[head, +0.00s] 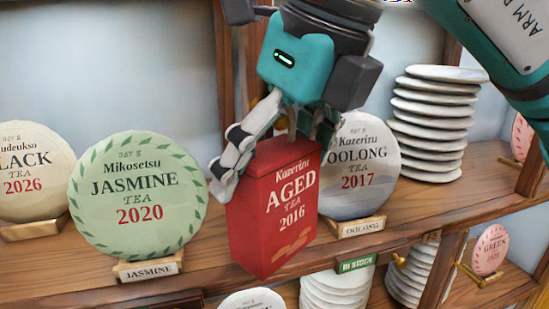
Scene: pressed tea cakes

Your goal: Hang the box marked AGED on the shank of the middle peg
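The red box marked AGED (291,208), printed "Kazerizu AGED TEA 2016", is in the middle of the head view, slightly tilted, in front of the wooden shelf's edge. My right gripper (277,152) reaches down from above with one pale finger at the box's left side and dark finger parts at its upper right. It appears shut on the box's upper part. A small brass peg-like knob (400,260) shows below the shelf edge, right of the box. I cannot tell which peg is the middle one. My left gripper is not in view.
The shelf (420,213) bears round tea cakes: green JASMINE (138,190), BLACK (30,172) and OOLONG (362,165), partly behind the box. A stack of pale discs (432,125) stands right. A green IN STOCK sign (356,263) is on the edge. More stacks stand below.

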